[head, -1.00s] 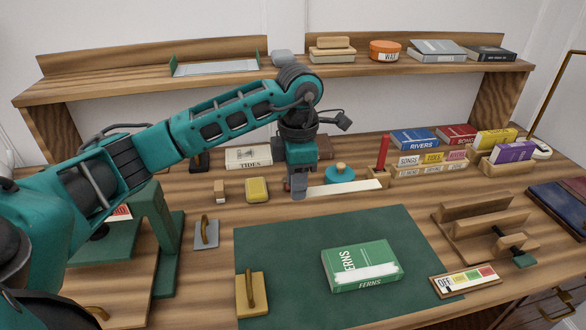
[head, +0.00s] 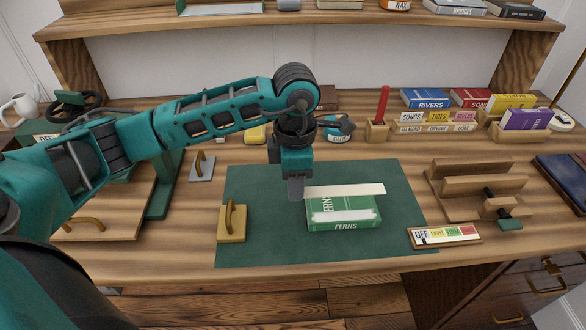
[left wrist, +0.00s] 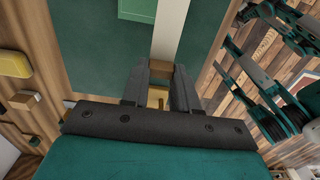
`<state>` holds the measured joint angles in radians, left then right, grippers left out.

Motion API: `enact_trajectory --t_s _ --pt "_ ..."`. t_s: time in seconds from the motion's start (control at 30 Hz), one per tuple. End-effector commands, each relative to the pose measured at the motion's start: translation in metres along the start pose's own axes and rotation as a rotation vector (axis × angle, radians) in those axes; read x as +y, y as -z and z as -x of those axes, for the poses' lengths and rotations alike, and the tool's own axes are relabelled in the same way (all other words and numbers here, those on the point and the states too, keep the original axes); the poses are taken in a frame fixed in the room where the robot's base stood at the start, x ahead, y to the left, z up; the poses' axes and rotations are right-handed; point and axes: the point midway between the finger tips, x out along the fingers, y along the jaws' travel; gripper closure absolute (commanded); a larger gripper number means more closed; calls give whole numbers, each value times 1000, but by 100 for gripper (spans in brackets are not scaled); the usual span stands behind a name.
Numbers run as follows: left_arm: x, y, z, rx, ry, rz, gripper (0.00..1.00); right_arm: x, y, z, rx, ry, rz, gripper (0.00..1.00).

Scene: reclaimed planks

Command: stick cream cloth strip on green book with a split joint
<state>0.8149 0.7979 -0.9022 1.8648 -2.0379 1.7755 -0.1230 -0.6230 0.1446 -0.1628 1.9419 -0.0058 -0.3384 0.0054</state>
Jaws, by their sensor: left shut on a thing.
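The green book (head: 346,224), marked FERNS, lies flat on the dark green mat (head: 260,185). A whitish band runs along its cover near the front, spine-side edge. My left gripper (head: 296,190) is shut on the left end of the cream cloth strip (head: 350,190). The strip sticks out flat to the right, above the far part of the book, and hides some of its cover. In the left wrist view the strip (left wrist: 171,32) extends away from the fingers (left wrist: 158,92), beside a part of the book (left wrist: 136,8). My right gripper is not in view.
A wooden block with a brass handle (head: 232,222) stands on the mat's left edge. A colour-marked OFF gauge (head: 445,236) and a wooden rack (head: 470,185) are at the right. The mat in front of the book is clear.

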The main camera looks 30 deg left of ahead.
Motion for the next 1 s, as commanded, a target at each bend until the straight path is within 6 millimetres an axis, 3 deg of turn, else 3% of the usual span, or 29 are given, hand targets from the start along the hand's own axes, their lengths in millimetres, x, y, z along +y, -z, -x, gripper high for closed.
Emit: enact_trajectory --t_s 0.43,1.0 --pt "-5 -1 -14 -3 3 -11 100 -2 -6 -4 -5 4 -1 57" --pt "-4 -1 -65 -3 1 -10 100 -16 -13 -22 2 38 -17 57"
